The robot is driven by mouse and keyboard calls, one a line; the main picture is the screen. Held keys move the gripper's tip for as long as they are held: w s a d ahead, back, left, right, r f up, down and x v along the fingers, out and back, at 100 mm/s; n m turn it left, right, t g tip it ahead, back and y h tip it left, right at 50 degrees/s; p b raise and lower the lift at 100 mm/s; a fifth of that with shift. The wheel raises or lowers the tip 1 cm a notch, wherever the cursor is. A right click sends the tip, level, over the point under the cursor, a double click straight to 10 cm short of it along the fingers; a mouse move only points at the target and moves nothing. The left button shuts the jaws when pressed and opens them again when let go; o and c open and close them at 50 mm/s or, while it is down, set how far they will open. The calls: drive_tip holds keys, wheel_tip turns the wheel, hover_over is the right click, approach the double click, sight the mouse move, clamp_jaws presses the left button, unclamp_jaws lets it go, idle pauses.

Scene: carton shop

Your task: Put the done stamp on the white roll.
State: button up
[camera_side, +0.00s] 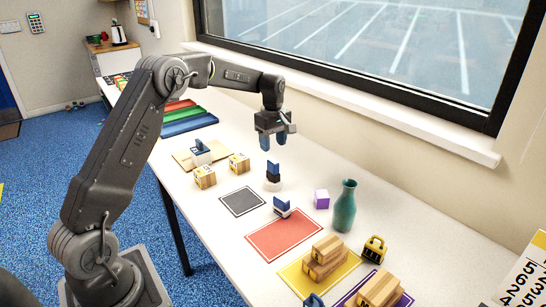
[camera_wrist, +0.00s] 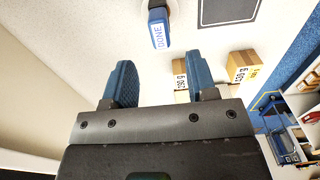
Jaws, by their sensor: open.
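The done stamp (camera_side: 273,168), with a blue top and a dark body, stands upright on the white roll (camera_side: 273,185) in the side view.
A grey mat (camera_side: 242,202) and two lettered cartons (camera_side: 205,177) (camera_side: 239,163) lie nearby. Another blue-handled stamp (camera_side: 282,207) stands by the red mat (camera_side: 290,239). A purple block (camera_side: 321,199) and a green vase (camera_side: 344,208) are to the right. Wooden boxes (camera_side: 325,258) sit at the front.

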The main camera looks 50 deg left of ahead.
wheel_tip(320, 180, up, 2)
drive_tip(key=shift+r, duration=0.1)
drive_tip(key=s+d+r+m+t, duration=0.3)
drive_tip(key=s+d+r+m, duration=0.5)
drive_tip(key=s+d+r, duration=0.45)
drive_tip(key=s+d+f+m+t, duration=0.1)
drive_tip(key=s+d+m, duration=0.2)
drive_tip(key=s, duration=0.6)
drive_tip(key=s+d+f+m+t, duration=0.1)
drive_tip(key=s+d+f+m, duration=0.1)
drive_tip(key=s+d+m, duration=0.2)
drive_tip(key=s+m, duration=0.3)
drive_tip(key=s, duration=0.3)
drive_tip(key=shift+d+f+t, duration=0.2)
drive_tip(key=shift+f+t, duration=0.05)
drive_tip(key=shift+t, duration=0.05)
